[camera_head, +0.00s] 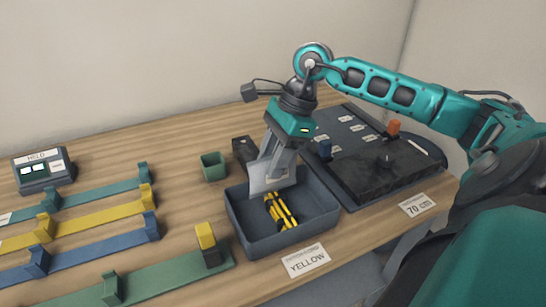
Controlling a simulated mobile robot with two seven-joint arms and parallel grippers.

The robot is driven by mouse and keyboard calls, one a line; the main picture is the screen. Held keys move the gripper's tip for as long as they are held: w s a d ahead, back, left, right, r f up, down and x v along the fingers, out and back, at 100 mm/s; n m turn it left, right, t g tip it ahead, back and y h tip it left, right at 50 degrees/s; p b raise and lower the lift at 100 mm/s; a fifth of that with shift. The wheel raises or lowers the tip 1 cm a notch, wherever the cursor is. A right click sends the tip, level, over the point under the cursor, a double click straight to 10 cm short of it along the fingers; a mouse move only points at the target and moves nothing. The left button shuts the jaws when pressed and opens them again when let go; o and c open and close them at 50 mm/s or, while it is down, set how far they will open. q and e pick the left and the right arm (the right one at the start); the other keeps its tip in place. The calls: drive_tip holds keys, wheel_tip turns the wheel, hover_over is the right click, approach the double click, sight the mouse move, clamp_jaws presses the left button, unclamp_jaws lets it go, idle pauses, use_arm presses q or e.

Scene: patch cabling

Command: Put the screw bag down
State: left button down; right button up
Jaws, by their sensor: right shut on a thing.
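My right gripper (283,172) reaches down over the dark grey bin (240,226), in the middle of the table. It is shut on the screw bag (258,180), a pale grey, flat sheet-like thing beside the fingers on their left. The bag is at the bin's back left part; I cannot tell whether it touches the bin. The fingers partly hide it, and no screws can be made out. A yellow and black bundle (279,211) lies inside the bin. My left gripper is not in view.
A small green cup (213,166) and a dark box (243,150) stand behind the bin. A black board (375,172) lies at right. Green, yellow and blue rails (100,214) fill the left. A "YELLOW" card (307,261) lies before the bin. A display (43,171) stands far left.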

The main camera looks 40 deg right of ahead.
drive_tip(key=shift+f+b, duration=0.3)
drive_tip(key=shift+b, duration=0.05)
drive_tip(key=o, duration=1.1)
drive_tip(key=shift+r, duration=0.1)
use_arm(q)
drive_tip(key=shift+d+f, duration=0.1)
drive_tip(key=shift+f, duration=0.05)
use_arm(e)
drive_tip(key=shift+r+p, duration=0.45)
drive_tip(key=shift+p, duration=0.1)
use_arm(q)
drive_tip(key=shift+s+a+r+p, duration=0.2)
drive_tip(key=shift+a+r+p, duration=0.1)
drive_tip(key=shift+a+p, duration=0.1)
use_arm(e)
drive_tip(key=v, duration=1.1)
drive_tip(key=shift+d+r, duration=0.2)
drive_tip(key=shift+r, duration=0.05)
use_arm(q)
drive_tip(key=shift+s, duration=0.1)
use_arm(e)
drive_tip(key=shift+s, duration=0.1)
